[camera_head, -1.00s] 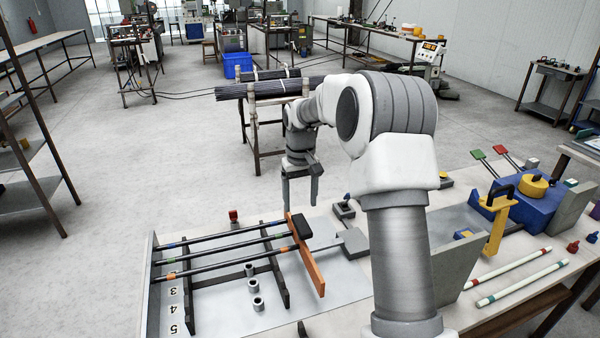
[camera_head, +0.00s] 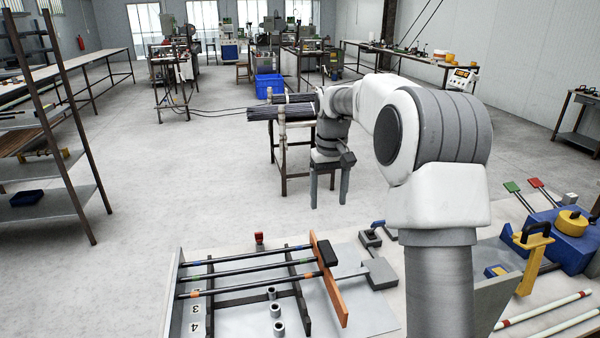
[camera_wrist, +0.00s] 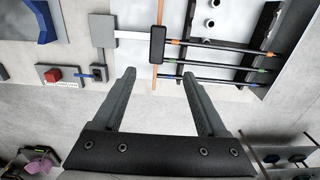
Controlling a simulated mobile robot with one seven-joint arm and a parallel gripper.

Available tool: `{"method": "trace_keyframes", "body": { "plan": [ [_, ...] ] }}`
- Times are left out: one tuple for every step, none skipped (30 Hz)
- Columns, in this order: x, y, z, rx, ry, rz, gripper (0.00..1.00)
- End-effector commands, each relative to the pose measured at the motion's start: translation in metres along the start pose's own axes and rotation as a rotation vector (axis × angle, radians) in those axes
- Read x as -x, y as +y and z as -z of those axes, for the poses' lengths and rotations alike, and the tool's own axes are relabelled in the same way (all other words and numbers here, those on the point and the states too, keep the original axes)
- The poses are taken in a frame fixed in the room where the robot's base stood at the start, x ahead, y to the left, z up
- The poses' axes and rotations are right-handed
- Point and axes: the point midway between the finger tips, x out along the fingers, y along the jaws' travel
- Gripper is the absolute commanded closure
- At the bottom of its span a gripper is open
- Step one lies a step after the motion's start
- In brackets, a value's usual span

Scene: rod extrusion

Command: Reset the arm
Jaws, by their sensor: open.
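My gripper (camera_head: 329,190) hangs from my bent arm, fingers pointing down, above and behind the far edge of the workbench. Its two fingers are apart with nothing between them, as the wrist view (camera_wrist: 158,85) also shows. On the bench, several dark rods (camera_head: 230,271) with coloured bands lie side by side across black supports. An orange bar (camera_head: 328,279) with a black block (camera_head: 327,253) stands at their right ends. My arm hides part of the bench to the right.
Small grey cylinders (camera_head: 275,310) stand by the rods. At right are a blue machine (camera_head: 566,238) with a yellow clamp (camera_head: 533,259) and white rods (camera_head: 545,308). A rack of dark bars (camera_head: 282,112) stands on the floor behind my gripper. Open floor lies left.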

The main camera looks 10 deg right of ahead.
Motion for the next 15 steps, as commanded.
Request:
{"method": "trace_keyframes", "body": {
  "plan": [
    [0.009,-0.004,-0.006,0.003,0.013,-0.007,0.25],
    [0.015,-0.006,-0.010,0.005,0.021,-0.011,0.25],
    [0.022,-0.009,-0.017,0.006,0.032,-0.017,0.25],
    [0.028,-0.011,-0.023,0.007,0.041,-0.023,0.25],
    [0.035,-0.014,-0.030,0.009,0.052,-0.028,0.25],
    [0.043,-0.018,-0.039,0.011,0.067,-0.035,0.25],
    [0.049,-0.021,-0.047,0.012,0.078,-0.040,0.25],
    [0.054,-0.024,-0.054,0.013,0.090,-0.045,0.25],
    [0.061,-0.026,-0.065,0.013,0.104,-0.050,0.25],
    [0.066,-0.029,-0.073,0.013,0.115,-0.054,0.25],
    [0.070,-0.032,-0.081,0.013,0.127,-0.057,0.25],
    [0.076,-0.035,-0.091,0.013,0.142,-0.061,0.25],
    [0.080,-0.037,-0.100,0.012,0.153,-0.064,0.25],
    [0.083,-0.038,-0.108,0.011,0.166,-0.066,0.25],
    [0.087,-0.041,-0.119,0.010,0.180,-0.069,0.25]
  ]
}}
